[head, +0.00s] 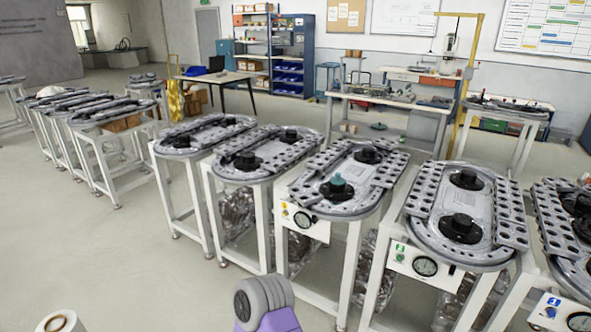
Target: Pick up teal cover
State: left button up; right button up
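A small teal cover (337,181) sits on the near black hub of an oval ring track (320,207) right of the picture's middle. It stands out against the black disc below it. Neither of my grippers is in view. A purple and grey part of one of my arms shows at the bottom, well short of the track.
Similar tracks on white stands line up on both sides, including one at the right (462,250) with a gauge below it. A workbench (388,98) and a blue shelf (293,55) stand behind.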

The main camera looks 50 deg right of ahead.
aim_at(337, 180)
jog(key=z, duration=0.4)
jog(key=i, duration=1.45)
jog(key=z, duration=1.05)
